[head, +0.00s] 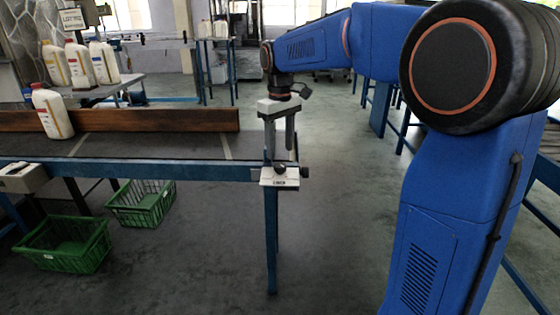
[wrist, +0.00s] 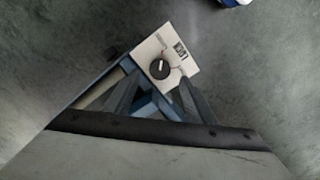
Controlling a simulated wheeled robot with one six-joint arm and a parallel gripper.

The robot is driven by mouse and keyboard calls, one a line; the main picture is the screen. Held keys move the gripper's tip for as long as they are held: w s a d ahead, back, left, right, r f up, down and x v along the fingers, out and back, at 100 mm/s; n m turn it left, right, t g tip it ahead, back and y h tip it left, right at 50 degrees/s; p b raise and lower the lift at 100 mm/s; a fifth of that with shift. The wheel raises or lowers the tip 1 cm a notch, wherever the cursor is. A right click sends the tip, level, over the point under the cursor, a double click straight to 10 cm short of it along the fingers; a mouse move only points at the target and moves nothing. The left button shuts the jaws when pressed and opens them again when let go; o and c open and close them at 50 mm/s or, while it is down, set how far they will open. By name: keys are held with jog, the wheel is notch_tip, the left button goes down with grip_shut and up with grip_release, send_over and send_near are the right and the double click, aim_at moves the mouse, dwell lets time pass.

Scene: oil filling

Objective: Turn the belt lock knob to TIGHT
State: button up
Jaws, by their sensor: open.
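The belt lock knob (wrist: 159,69) is a round black dial with a pale pointer line, on a white plate (wrist: 185,66) at the belt table's end. In the head view the knob (head: 280,170) sits at the table corner, on the white plate (head: 279,183). My gripper (head: 281,154) points down just above the knob, open and empty. In the wrist view its fingers (wrist: 158,88) reach towards the knob from either side, apparently without touching it.
The dark belt (head: 180,146) has a brown side board (head: 150,121) and a white bottle (head: 51,112) at its left. More bottles (head: 80,64) stand on a table behind. Green crates (head: 143,203) sit on the floor below. The floor right of the knob is clear.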

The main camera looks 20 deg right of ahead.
aim_at(280, 165)
jog(key=shift+f, duration=2.7)
jog(key=c, duration=1)
jog(key=shift+c, duration=0.2)
